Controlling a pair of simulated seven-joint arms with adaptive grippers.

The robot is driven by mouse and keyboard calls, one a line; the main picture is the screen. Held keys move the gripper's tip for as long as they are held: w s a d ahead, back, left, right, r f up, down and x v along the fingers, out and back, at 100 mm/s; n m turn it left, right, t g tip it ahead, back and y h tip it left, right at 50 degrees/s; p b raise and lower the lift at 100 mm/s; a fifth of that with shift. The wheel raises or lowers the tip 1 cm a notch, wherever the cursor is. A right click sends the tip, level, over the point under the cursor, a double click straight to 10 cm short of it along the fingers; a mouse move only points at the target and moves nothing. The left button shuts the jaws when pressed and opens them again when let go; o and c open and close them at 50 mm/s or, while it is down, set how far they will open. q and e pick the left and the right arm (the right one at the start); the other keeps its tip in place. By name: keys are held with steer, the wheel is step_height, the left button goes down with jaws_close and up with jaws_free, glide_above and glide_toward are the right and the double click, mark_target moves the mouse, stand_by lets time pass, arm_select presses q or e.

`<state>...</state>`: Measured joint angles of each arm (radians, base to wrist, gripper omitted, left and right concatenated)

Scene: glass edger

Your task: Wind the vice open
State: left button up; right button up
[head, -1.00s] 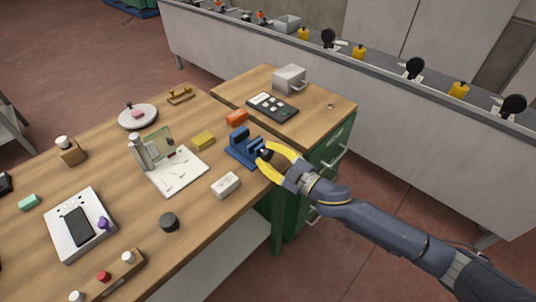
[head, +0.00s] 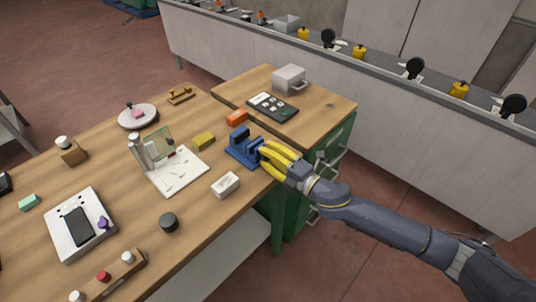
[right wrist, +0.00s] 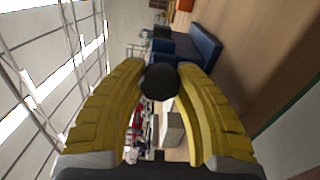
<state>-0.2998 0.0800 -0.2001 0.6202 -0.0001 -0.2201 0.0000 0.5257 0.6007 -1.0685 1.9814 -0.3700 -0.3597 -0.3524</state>
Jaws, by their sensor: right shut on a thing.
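The blue vice (head: 241,150) stands at the right end of the wooden bench, and its blue body also shows at the top of the right wrist view (right wrist: 198,48). Its dark round handle knob (right wrist: 159,82) sits between the yellow fingertips of my right gripper (head: 265,152) in the right wrist view. The right gripper is shut on this knob, reaching it from the right. In the head view the fingers mostly hide the knob. How far apart the vice jaws are is hard to tell. My left gripper does not show.
A white box (head: 226,185) lies in front of the vice, with a yellow block (head: 203,141) to its left and an orange block (head: 236,118) behind it. A glass edger (head: 170,165) stands further left. A green cabinet (head: 330,155) is behind the right gripper.

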steer(key=shift+n, duration=1.1)
steer(key=o, duration=1.3)
steer(key=v, duration=1.2)
